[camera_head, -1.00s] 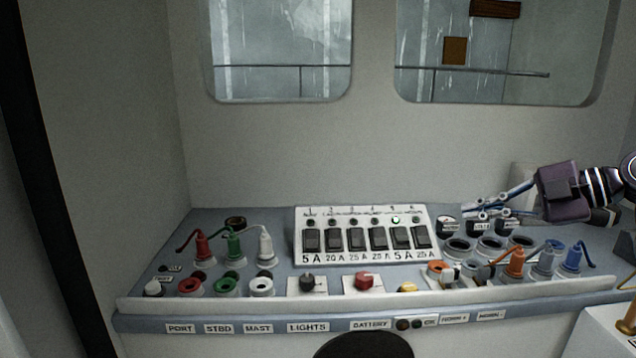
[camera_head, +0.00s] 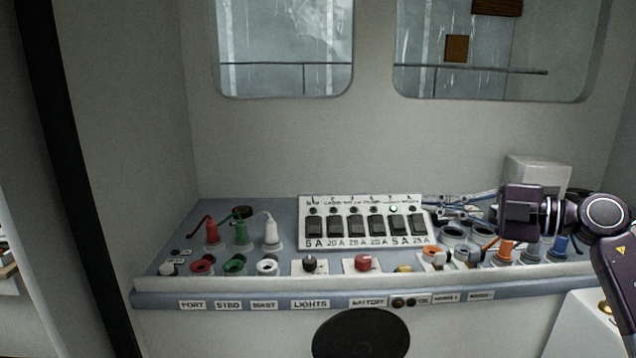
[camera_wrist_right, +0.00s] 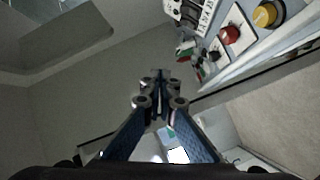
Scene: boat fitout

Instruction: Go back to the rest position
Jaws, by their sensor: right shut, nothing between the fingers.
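My right gripper (camera_head: 452,205) reaches in from the right in the head view, above the right end of the blue-grey console (camera_head: 285,238). Its dark purple wrist and arm cover part of the console's right end. In the right wrist view its two fingers (camera_wrist_right: 160,95) come together and hold nothing. I cannot tell from the pictures whether the fingers touch the console. My left gripper is not in view.
The console carries a white switch panel (camera_head: 362,222), red, green and white plugs at left, a red battery knob (camera_head: 362,263), and orange and blue plugs at right. A white box (camera_head: 538,170) stands behind my wrist.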

